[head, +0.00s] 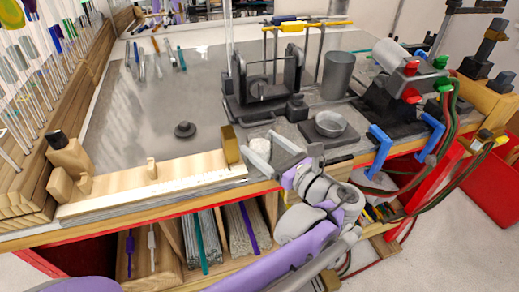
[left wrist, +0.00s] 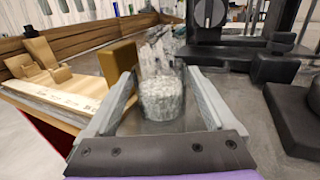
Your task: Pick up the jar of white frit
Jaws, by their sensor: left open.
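The jar of white frit (left wrist: 162,100) is a small clear vessel with white granules, standing upright on the grey bench top in the left wrist view. It shows as a small pale shape (head: 261,144) near the bench's front edge in the head view, partly hidden by my gripper. My left gripper (head: 262,149) is open and low at the bench, its fingers pointing away from the front edge. In the left wrist view its two grey fingers (left wrist: 160,78) lie on either side of the jar. I cannot tell if either finger touches it. My right gripper is not in view.
A brass-coloured block (head: 230,146) on a wooden board (head: 150,183) stands close left of the jar. A dark metal fixture (head: 265,85) is behind it. A dish on a dark scale (head: 329,125) is to the right. The middle-left bench top is mostly clear.

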